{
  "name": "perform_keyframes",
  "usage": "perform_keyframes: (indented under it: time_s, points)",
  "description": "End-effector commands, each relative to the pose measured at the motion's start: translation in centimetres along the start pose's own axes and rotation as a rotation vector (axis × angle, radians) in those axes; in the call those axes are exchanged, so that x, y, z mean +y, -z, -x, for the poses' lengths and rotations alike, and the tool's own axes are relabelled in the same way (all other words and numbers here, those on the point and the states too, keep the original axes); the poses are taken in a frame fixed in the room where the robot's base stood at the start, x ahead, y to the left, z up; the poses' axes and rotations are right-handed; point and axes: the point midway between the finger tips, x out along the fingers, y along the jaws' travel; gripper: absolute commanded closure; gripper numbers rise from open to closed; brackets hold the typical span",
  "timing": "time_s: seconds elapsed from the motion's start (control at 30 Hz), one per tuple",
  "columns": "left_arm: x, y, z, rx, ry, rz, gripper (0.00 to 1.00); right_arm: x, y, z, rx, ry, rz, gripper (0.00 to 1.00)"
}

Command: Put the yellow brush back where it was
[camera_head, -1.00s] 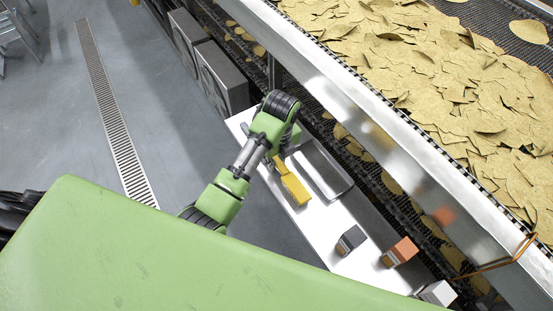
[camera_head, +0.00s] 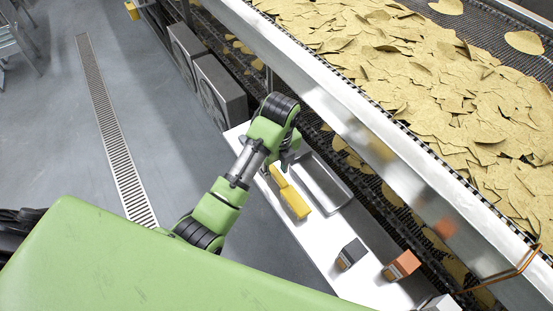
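The yellow brush (camera_head: 290,194) lies on the white bench (camera_head: 310,240), beside the left edge of a shallow metal tray (camera_head: 326,183). My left arm reaches over the bench from the left. My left gripper (camera_head: 287,163) is at the far end of the brush, mostly hidden under its own green wrist. Its fingers are too small and dark to tell whether they are open or whether they touch the brush. My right gripper is not in view.
The conveyor (camera_head: 400,130), full of chips, runs along the right. Dark grey boxes (camera_head: 220,88) stand beyond the bench.

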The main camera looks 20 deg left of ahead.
Motion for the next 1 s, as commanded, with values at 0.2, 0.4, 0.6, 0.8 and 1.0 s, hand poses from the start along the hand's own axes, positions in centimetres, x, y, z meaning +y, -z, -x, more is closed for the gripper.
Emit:
perform_keyframes:
  time_s: [0.2,0.4,0.6,0.8,1.0]
  points:
    - [-0.1,-0.4,4.8,-0.012,0.005,-0.003,0.68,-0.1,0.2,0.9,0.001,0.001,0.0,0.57]
    - [-0.4,-0.5,6.1,-0.014,0.013,-0.005,0.68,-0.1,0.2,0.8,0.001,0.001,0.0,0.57]
    - [-0.1,-0.3,7.3,-0.008,0.005,-0.002,0.68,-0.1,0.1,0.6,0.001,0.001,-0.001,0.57]
    - [-0.1,-0.1,8.5,-0.004,0.002,-0.001,0.68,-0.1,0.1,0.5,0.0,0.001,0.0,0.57]
    - [0.0,0.0,8.9,-0.001,0.0,0.001,0.68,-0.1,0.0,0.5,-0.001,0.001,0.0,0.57]
